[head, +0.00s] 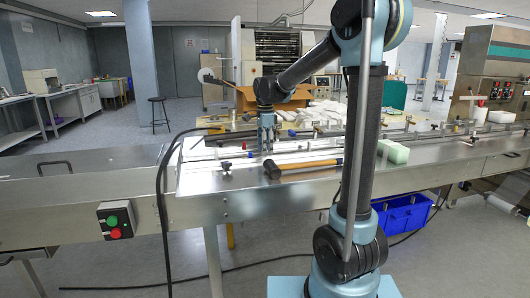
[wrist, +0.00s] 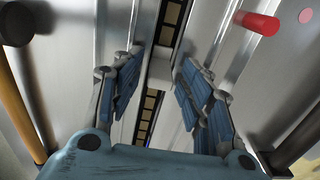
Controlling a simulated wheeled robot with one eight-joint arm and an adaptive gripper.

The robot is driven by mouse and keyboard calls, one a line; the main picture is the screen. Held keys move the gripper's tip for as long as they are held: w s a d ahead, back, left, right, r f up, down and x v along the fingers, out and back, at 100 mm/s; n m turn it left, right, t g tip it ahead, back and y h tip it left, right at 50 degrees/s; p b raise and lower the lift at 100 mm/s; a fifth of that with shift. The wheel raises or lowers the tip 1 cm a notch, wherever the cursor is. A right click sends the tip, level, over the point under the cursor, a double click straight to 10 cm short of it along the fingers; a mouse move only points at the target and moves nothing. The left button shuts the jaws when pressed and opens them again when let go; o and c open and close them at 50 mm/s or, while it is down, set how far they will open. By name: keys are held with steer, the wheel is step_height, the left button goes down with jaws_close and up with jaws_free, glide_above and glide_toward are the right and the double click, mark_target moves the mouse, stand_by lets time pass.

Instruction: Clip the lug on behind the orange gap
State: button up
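My gripper (head: 267,146) is low over the conveyor's lengthwise channel in the head view. In the wrist view my gripper (wrist: 160,62) has its two blue-padded fingers spread on either side of the slot. A dark chain (wrist: 147,115) with tan links runs in the slot. A pale grey piece (wrist: 158,70) interrupts the chain between the fingers, with no clear finger contact; I cannot tell whether it is the lug or part of the channel. I cannot make out an orange gap in either view.
A hammer (head: 305,166) with a wooden handle lies on the steel deck in front of my gripper. A red peg (wrist: 257,22) sticks out right of the slot in the wrist view. A pale green block (head: 393,152) stands farther right. A blue crate (head: 402,214) is below.

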steer(key=shift+r, duration=3.4)
